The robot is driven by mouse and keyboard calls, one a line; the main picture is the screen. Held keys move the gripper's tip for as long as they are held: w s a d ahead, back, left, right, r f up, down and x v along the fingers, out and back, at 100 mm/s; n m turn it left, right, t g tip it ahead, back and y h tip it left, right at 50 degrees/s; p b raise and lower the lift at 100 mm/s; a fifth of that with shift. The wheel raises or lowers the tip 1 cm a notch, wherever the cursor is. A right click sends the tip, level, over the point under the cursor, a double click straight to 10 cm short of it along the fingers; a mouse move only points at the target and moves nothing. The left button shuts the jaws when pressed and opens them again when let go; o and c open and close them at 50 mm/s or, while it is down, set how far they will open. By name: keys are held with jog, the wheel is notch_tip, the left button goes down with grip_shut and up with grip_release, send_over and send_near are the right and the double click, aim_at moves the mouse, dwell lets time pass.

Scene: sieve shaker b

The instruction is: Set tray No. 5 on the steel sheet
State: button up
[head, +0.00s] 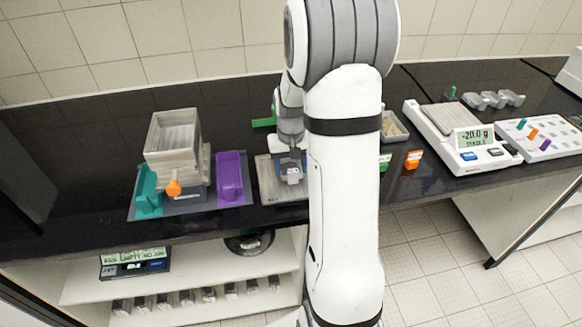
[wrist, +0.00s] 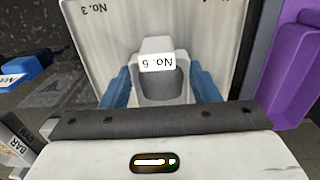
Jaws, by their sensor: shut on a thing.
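My gripper (head: 290,160) is in the middle of the head view, partly behind my arm, over the steel sheet (head: 270,189). Its blue fingers are shut on tray No. 5 (head: 291,175), a small grey-white piece. In the wrist view the tray (wrist: 155,46) sits between the fingers, with its "No. 5" label upside down. Behind it is a pale surface with a raised rim (wrist: 84,45), marked "No. 3", which seems to be the sheet. I cannot tell whether the tray touches the sheet or hangs just above it.
Left of the sheet stand a purple piece (head: 230,177), a sieve stack (head: 172,140) and a teal piece (head: 148,193). At right are a scale (head: 463,140) reading -20.0 g, grey trays (head: 490,99) and a white panel (head: 540,138). An orange tag (head: 413,159) is near the arm.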

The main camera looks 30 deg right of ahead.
jog(key=shift+f, duration=0.4)
jog(key=shift+f, duration=0.15)
jog(key=o, duration=1)
jog(key=shift+c, duration=0.2)
